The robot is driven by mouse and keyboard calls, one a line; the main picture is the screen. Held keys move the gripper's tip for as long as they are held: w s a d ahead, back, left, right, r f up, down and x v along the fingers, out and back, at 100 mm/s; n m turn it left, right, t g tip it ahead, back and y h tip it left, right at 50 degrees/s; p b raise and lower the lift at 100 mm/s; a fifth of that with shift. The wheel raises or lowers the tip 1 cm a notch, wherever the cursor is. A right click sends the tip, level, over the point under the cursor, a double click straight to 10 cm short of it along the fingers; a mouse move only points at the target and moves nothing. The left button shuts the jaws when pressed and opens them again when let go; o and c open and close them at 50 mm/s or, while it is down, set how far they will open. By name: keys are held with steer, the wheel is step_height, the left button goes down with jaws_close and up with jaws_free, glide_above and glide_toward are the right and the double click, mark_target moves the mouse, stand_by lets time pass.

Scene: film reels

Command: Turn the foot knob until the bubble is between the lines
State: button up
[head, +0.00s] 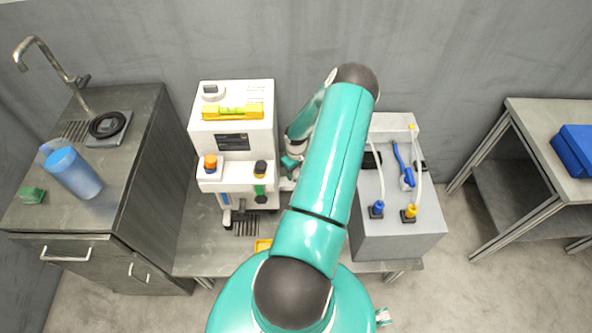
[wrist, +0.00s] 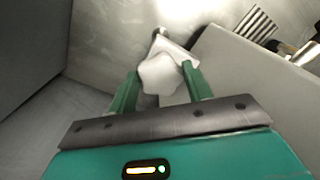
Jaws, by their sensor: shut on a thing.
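The white foot knob (wrist: 158,77) has a lobed rim and sits between the two green fingers of my gripper (wrist: 160,71) in the wrist view. My gripper is shut on it. In the head view my own arm hides most of the gripper and the knob, at the right side of the white machine (head: 205,142). A yellow spirit level (head: 232,112) lies across the top of that machine. Its vial is near the middle, but the bubble and lines are too small to read.
A grey box (head: 395,245) with tubes and blue and yellow fittings stands right of the machine. On the left is a dark sink cabinet (head: 120,165) with a blue jug (head: 75,172). A table with a blue bin (head: 576,150) stands far right.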

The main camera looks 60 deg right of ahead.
mark_target(296, 172)
steer(key=shift+m, duration=0.3)
steer(key=shift+w+m, duration=0.1)
steer(key=shift+m, duration=2.4)
steer(key=o, duration=1)
step_height(296, 172, up, 14)
steer(key=shift+f, duration=0.1)
